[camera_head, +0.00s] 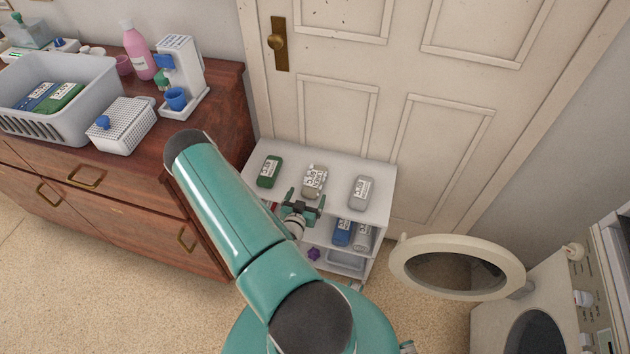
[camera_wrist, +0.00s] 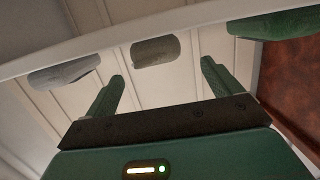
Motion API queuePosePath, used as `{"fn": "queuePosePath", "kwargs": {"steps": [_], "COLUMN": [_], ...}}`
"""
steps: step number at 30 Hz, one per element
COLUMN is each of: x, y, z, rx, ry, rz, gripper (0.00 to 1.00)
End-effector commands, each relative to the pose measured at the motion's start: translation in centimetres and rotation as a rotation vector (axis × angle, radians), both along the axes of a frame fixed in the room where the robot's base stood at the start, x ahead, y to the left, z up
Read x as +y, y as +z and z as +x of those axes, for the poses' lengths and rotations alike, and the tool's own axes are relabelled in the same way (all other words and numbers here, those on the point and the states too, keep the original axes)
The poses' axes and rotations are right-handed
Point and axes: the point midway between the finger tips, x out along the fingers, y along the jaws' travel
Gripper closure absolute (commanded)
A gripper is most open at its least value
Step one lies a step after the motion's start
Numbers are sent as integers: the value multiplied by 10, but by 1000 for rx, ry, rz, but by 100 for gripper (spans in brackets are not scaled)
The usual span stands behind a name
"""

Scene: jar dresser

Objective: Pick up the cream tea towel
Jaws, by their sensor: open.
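Three folded cloth bundles with labels lie in a row on top of the small white shelf unit (camera_head: 384,172). The middle, cream-looking one (camera_head: 315,181) appears to be the tea towel. A green one (camera_head: 269,172) lies to its left and a light grey one (camera_head: 361,192) to its right. My gripper (camera_head: 303,203) is at the front edge of the shelf top, just in front of the middle bundle. In the wrist view my open gripper (camera_wrist: 161,82) has its two fingers apart, with nothing between them. The middle bundle (camera_wrist: 155,50) shows beyond the fingers, in shadow.
The lower shelf holds a blue bundle (camera_head: 342,232) and a pale one (camera_head: 363,237). A wooden dresser (camera_head: 150,195) stands close on the left, with a grey basket (camera_head: 75,115) on it. An open round washer door (camera_head: 457,267) juts out on the right. A closed door (camera_head: 340,110) stands behind.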

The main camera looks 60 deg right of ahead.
Motion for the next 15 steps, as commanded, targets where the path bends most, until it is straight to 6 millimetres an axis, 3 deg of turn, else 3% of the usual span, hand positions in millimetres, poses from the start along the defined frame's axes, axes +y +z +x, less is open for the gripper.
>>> {"fn": "queuePosePath", "kwargs": {"steps": [8,15], "x": [-27,-63], "y": [-5,-12], "z": [3,7], "rx": [0,-1], "ry": [-2,-1], "rz": [-1,0], "gripper": [10,10]}}
